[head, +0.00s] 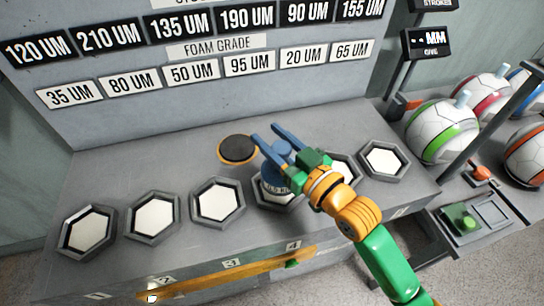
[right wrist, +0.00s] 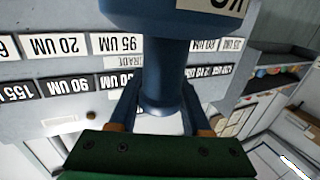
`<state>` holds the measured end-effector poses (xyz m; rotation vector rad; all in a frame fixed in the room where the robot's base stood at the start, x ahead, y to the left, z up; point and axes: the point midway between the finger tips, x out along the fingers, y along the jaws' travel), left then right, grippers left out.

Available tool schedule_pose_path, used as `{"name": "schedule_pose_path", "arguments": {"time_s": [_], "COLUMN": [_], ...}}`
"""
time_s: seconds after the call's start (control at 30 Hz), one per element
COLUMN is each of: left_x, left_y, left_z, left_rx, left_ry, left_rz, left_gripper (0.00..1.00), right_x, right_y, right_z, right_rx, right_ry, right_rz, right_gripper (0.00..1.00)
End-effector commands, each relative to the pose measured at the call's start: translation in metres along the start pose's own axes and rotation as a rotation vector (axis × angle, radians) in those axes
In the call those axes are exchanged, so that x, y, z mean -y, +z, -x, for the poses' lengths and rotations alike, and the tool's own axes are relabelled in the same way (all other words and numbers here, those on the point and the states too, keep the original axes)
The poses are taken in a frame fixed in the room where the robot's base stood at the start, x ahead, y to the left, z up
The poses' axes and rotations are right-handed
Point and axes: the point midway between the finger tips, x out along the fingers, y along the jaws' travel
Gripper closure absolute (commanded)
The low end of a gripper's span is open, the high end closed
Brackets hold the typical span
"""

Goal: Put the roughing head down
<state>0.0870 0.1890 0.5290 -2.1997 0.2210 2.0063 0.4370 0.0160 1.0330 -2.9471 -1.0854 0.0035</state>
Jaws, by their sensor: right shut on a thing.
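The roughing head (head: 273,182) appears to be the blue piece with a pale label, held by my right gripper (head: 265,133). The gripper's blue fingers close around its narrow neck, which shows in the right wrist view (right wrist: 166,75); its wide labelled part is cut off by the top edge there. In the head view it stands over a hexagonal holder (head: 276,202) on the grey bench, partly covering it. I cannot tell whether it touches the holder. My left gripper is not in view.
A black disc with a tan rim (head: 237,149) lies behind the holders. Hexagonal holders with white insides, such as the leftmost (head: 66,240), line the bench. A yellow rail (head: 215,280) runs along the front. Balls (head: 443,131) stand in a rack at right.

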Motion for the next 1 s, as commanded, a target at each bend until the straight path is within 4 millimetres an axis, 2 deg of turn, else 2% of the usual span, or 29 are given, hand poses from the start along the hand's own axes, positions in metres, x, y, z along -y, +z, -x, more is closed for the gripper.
{"name": "schedule_pose_path", "arguments": {"time_s": [0.2, 0.37, 0.73, 0.77, 0.8, 0.83, 0.87, 1.0], "left_x": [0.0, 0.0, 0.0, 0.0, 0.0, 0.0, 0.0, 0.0], "left_y": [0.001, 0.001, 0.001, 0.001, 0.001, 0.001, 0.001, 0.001], "left_z": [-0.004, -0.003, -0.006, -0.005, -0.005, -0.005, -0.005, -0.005], "left_rx": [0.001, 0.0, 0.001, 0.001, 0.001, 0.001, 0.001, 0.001], "left_ry": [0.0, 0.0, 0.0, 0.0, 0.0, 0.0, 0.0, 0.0], "left_rz": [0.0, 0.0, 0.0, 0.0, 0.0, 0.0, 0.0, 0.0], "left_gripper": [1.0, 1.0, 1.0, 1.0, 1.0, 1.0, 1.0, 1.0], "right_x": [-0.01, -0.01, -0.009, -0.009, -0.009, -0.009, -0.009, -0.009], "right_y": [0.023, 0.046, 0.051, 0.052, 0.052, 0.052, 0.052, 0.052], "right_z": [-0.015, -0.014, -0.014, -0.013, -0.013, -0.013, -0.013, -0.013], "right_rx": [-0.003, -0.004, -0.006, -0.001, -0.001, -0.001, -0.001, -0.001], "right_ry": [0.001, 0.0, -0.001, -0.001, -0.001, -0.001, -0.001, -0.001], "right_rz": [0.002, 0.002, 0.002, 0.002, 0.002, 0.002, 0.002, 0.002], "right_gripper": [1.0, 1.0, 1.0, 0.44, 0.33, 0.25, 0.22, 0.22]}}
